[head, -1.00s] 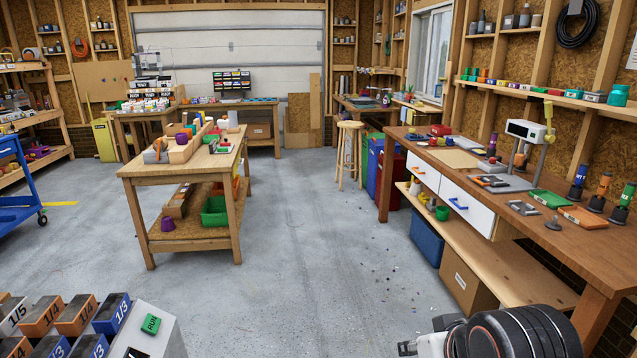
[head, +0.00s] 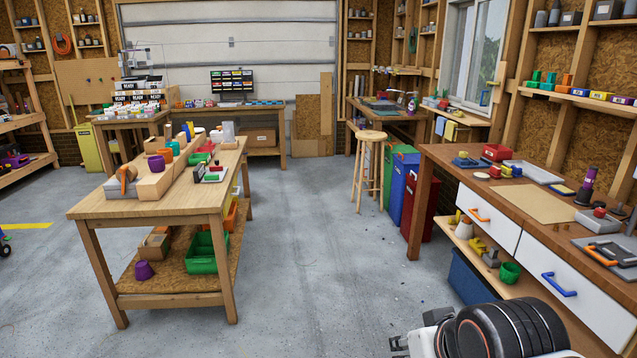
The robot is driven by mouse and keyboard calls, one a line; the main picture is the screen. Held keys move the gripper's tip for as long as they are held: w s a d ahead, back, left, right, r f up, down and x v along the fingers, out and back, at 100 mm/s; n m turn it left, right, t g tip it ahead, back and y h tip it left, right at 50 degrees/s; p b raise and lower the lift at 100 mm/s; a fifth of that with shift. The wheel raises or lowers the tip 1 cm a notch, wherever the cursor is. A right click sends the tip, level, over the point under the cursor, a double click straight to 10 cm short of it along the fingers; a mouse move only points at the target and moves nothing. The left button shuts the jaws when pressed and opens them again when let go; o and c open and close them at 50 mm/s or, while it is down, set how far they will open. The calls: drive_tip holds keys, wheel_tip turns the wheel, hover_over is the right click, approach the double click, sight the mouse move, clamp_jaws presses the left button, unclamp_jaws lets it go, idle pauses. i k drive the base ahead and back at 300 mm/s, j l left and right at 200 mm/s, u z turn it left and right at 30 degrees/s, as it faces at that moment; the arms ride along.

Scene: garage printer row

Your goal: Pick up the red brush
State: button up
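I cannot make out a red brush for certain. Small red items lie on the right workbench (head: 440,163), among them a red bin (head: 496,153) near its far end; they are too small to tell as a brush. My gripper (head: 399,346) is at the bottom edge, right of centre, partly cut off by the frame, beside my black and white arm. Whether its fingers are open or shut does not show. It is over the floor, apart from both benches.
A wooden table (head: 95,207) with cups and blocks stands at left. A stool (head: 369,139) and coloured bins (head: 411,184) stand beyond the right workbench. A green box (head: 203,256) sits on the left table's lower shelf.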

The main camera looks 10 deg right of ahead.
sight(443, 106)
drive_tip(key=i, duration=2.05)
drive_tip(key=i+z, duration=0.15)
drive_tip(key=i, duration=0.55)
drive_tip(key=i+j+z, duration=0.1)
drive_tip(key=i, duration=0.55)
drive_tip(key=i+j+z, duration=0.15)
drive_tip(key=i, duration=0.55)
drive_tip(key=i+j+z, duration=0.1)
drive_tip(key=i+z, duration=0.15)
drive_tip(key=i, duration=1.85)
